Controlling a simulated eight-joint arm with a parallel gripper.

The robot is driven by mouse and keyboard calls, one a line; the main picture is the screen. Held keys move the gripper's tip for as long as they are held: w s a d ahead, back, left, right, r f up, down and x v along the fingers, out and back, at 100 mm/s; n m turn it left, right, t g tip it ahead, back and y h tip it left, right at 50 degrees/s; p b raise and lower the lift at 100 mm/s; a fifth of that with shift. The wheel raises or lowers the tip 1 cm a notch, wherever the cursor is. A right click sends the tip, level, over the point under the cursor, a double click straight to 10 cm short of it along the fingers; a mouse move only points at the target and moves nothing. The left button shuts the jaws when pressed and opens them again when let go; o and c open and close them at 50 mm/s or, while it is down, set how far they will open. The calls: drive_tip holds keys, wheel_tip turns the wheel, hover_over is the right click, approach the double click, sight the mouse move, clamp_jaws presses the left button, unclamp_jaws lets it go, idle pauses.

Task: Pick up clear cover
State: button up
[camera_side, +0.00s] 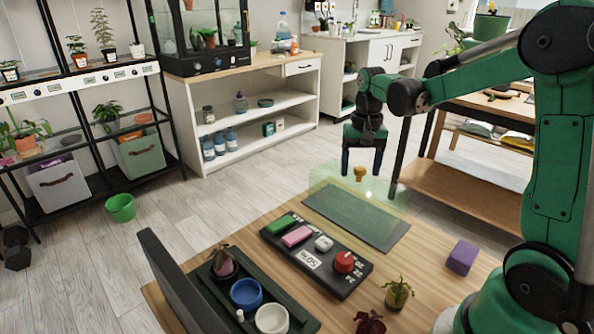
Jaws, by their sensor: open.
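The clear cover (331,184) is a see-through, yellow-green tinted box with a yellow knob (360,173) on top. It stands over the far part of a dark grey mat (358,222) on the wooden table. My gripper (362,174) points down above the cover with its two dark fingers apart. In this view the knob shows between the fingertips. I cannot tell whether either finger touches it. Nothing is held.
A dark control panel (318,258) with a red knob (344,262) lies in front of the mat. A tray with bowls (246,293) is at front left. A purple block (462,257) and small plants (398,294) are at the right and front.

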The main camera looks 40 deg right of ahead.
clamp_jaws()
idle(1.3)
